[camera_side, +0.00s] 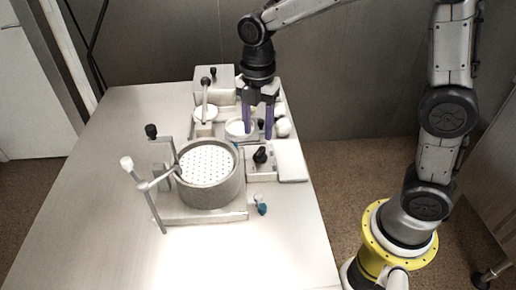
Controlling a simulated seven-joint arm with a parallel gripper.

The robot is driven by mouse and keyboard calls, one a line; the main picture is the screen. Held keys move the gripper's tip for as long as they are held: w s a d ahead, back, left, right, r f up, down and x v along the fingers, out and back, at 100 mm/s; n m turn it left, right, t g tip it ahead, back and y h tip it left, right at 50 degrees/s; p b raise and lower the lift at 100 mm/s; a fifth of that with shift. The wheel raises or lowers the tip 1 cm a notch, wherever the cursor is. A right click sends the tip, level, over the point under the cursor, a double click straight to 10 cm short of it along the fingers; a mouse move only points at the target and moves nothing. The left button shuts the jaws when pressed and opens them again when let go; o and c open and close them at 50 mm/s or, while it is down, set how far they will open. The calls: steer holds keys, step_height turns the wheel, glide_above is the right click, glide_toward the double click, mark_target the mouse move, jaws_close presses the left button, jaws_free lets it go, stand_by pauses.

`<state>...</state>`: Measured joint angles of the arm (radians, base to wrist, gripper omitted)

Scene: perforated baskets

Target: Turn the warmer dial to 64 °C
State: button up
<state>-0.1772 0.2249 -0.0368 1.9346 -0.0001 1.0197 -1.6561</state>
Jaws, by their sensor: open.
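My gripper (258,132) points down over the right side of the bench, its two purple fingers apart. Nothing is visibly held between them. The fingers are beside a pale round dish (237,130) and partly cover it. A black knob (261,156) sits on a low pale box just in front of the fingers. A small blue and white knob-like piece (262,206) is at the front right of the large round vessel. I cannot tell which of these is the warmer dial, and no temperature marks are readable.
The large metal vessel (212,190) with a perforated white insert stands mid-bench, with lever arms (150,185) at its left. A pale box (212,78) stands behind. A flat pale plate (291,160) lies near the right edge. The bench's left and front are clear.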

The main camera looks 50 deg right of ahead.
mark_target(258, 154)
step_height(258, 154, down, 7)
steer(key=shift+f, duration=0.1)
steer(key=shift+c, duration=0.2)
jaws_close()
stand_by(0.3)
